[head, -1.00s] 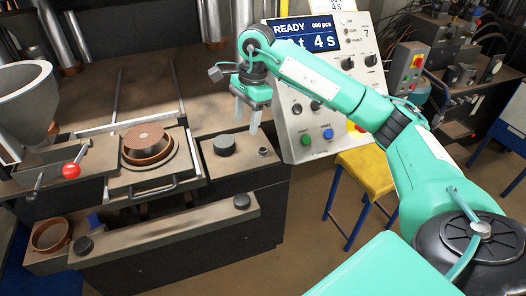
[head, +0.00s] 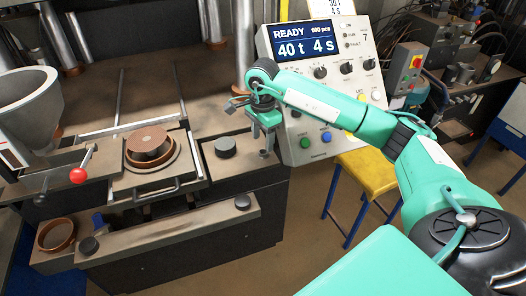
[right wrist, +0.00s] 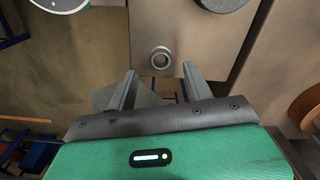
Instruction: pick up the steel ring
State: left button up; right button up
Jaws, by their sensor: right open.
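The steel ring (right wrist: 160,57) is a small grey ring lying flat on the bench's metal top near its edge. In the right wrist view it sits just beyond and between my right gripper's fingertips (right wrist: 159,70). My right gripper (head: 263,139) is open and empty, pointing down over the bench's right corner. In the head view the fingers largely cover the ring, and I cannot tell how high above it they are. My left gripper is not in view.
A dark round knob (head: 225,147) stands left of the ring. The press plate with a brown disc stack (head: 147,140) is further left. The control panel (head: 318,70) rises close behind on the right, with a yellow stool (head: 368,172) below it.

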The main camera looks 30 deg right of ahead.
aim_at(263, 151)
notch_tip(263, 151, down, 3)
jog(key=shift+d+f+p, duration=0.1)
jog(key=shift+p, duration=0.9)
jog(key=shift+f, duration=0.65)
jog(key=c, duration=1.1)
